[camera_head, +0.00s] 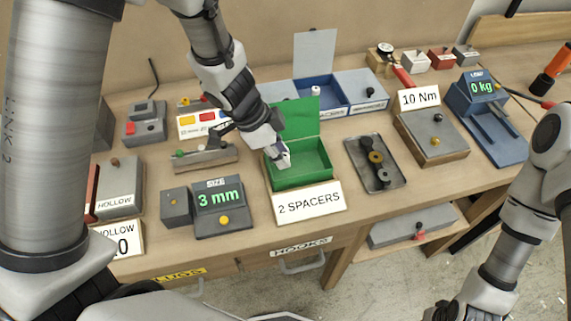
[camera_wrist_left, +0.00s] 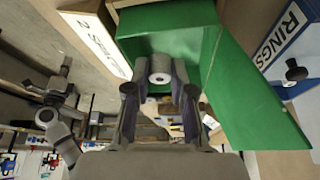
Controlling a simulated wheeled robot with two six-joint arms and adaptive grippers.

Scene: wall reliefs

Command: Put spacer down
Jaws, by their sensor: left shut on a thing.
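My left gripper (camera_head: 279,157) is over the open green box (camera_head: 318,177) in the head view, its tips at the box's left part. In the left wrist view the gripper (camera_wrist_left: 161,85) is shut on a pale round spacer (camera_wrist_left: 160,66) with a hole in its middle. The green box (camera_wrist_left: 170,18) fills the area around and beyond the spacer there. I cannot tell whether the spacer touches the box floor. A "2 SPACERS" label (camera_head: 309,203) is on the box's front. My right gripper (camera_head: 452,311) shows only partly at the bottom edge; its fingertips are not clear.
A grey tray (camera_head: 399,180) with dark and brass round parts lies right of the green box. The "3 mm" size gauge (camera_head: 219,207) stands to its left front. Blue bins (camera_head: 322,93) stand behind it. The "10 Nm" box (camera_head: 432,137) and blue scale (camera_head: 487,118) are farther right.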

